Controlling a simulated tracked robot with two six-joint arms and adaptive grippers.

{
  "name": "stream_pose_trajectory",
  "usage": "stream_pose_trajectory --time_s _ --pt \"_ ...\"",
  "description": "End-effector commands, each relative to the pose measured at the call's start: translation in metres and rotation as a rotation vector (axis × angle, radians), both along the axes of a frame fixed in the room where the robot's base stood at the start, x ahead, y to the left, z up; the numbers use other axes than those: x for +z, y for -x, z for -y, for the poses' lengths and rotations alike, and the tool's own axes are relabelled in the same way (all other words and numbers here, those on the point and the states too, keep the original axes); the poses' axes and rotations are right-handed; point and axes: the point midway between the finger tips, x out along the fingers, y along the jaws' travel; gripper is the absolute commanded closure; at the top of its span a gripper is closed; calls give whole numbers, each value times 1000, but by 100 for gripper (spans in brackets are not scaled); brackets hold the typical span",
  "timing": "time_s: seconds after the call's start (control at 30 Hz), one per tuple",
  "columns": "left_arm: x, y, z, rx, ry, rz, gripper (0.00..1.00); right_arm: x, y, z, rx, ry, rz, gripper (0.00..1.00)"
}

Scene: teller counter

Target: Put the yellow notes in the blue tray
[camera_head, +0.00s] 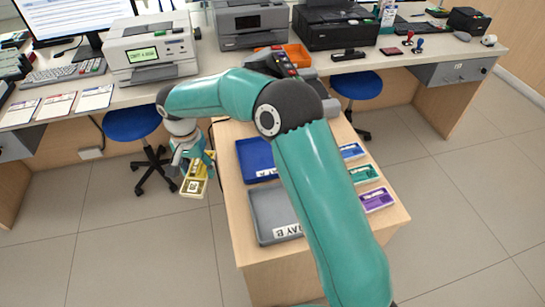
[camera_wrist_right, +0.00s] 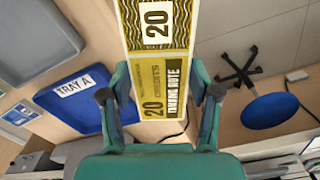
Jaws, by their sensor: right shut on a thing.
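The yellow notes (camera_head: 194,186) are a strapped bundle marked 20, and they also show large in the right wrist view (camera_wrist_right: 156,60). My right gripper (camera_head: 192,163) is shut on the notes; its fingers flank the bundle in the wrist view (camera_wrist_right: 163,95). It holds them in the air just off the left edge of the small table, with floor below in the head view. The blue tray (camera_head: 252,155) lies on that table, right of the notes; its label reads TRAY A in the wrist view (camera_wrist_right: 92,108). My right arm hides part of the table. My left gripper is out of view.
A grey tray (camera_head: 265,204) lies in front of the blue tray. Blue (camera_head: 352,151), green (camera_head: 364,173) and purple (camera_head: 376,199) note bundles lie along the table's right side. A blue stool (camera_head: 132,122) stands behind the notes. The counter behind holds printers and an orange tray (camera_head: 297,53).

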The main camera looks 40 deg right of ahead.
Motion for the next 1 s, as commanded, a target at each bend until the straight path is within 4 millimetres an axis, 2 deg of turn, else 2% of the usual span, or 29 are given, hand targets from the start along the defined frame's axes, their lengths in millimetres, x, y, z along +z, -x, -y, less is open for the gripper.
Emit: stream_pose_trajectory --time_s 0.03,0.17,0.3,0.4,0.5,0.63,0.77,0.87,1.0 --pt "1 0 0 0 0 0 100 12 -5 25 -117 -1 6 78" --pt "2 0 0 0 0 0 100 38 -6 82 -405 -2 6 78" --pt "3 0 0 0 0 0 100 67 1 140 -703 -4 7 78" --pt "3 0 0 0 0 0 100 85 11 175 -885 -7 7 78" --pt "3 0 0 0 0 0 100 100 20 200 -1028 -10 8 78" --pt "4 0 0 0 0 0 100 111 30 220 -1147 -12 6 78" --pt "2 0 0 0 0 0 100 109 34 228 -1196 -14 4 78" --pt "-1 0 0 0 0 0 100 94 35 229 -1203 -13 1 78" --pt "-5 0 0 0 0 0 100 60 36 229 -1202 -11 -1 78"
